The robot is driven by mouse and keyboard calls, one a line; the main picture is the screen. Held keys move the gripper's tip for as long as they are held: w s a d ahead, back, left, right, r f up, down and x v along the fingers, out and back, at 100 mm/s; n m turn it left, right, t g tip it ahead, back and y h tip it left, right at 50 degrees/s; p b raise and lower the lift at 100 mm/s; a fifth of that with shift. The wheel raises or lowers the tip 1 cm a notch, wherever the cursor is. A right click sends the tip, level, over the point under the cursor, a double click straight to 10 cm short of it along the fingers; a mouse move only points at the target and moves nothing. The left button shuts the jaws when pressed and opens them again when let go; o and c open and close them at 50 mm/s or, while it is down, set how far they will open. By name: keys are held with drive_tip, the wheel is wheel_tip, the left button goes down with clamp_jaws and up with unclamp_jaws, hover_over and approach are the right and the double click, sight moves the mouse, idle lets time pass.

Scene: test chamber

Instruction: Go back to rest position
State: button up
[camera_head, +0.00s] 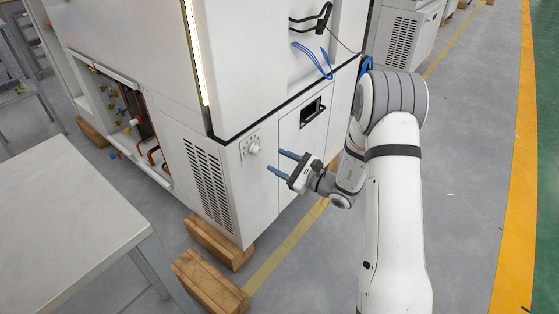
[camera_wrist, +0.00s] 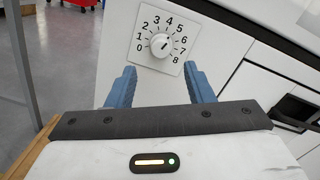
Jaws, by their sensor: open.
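My gripper (camera_head: 284,164) is open and empty, its two blue fingers pointing at the front of the white test chamber (camera_head: 262,190). In the wrist view my gripper (camera_wrist: 160,84) shows with its fingers spread apart. Beyond the fingertips is a white round knob (camera_wrist: 161,45) on a square dial plate numbered 0 to 8. The knob also shows in the head view (camera_head: 254,148), left of my fingertips. The fingers appear apart from the knob.
A light table (camera_head: 60,215) stands at the left. Wooden blocks (camera_head: 218,243) lie under and in front of the chamber. A black recessed latch (camera_head: 312,111) and blue cables (camera_head: 314,60) are on the chamber's front. Open floor (camera_head: 470,170) lies to the right.

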drive_tip(key=s+a+r+n+g+h+p, duration=0.25)
drive_tip(key=s+r+n+g+p, duration=0.95)
drive_tip(key=s+r, duration=0.95)
drive_tip(key=s+d+r+n+t+h+p, duration=0.2)
drive_tip(key=s+d+r+n+h+p, duration=0.2)
drive_tip(key=d+r+h+p, duration=0.2)
drive_tip(key=s+d+r+n+t+h+p, duration=0.2)
drive_tip(key=s+d+r+n+h+p, duration=0.2)
drive_tip(key=d+r, duration=0.7)
drive_tip(key=s+h+p, duration=0.1)
drive_tip(key=h+p, duration=0.1)
drive_tip(key=shift+s+p, duration=0.2)
drive_tip(key=shift+p, duration=0.2)
drive_tip(key=shift+d+h, duration=0.1)
drive_tip(key=shift+h, duration=0.15)
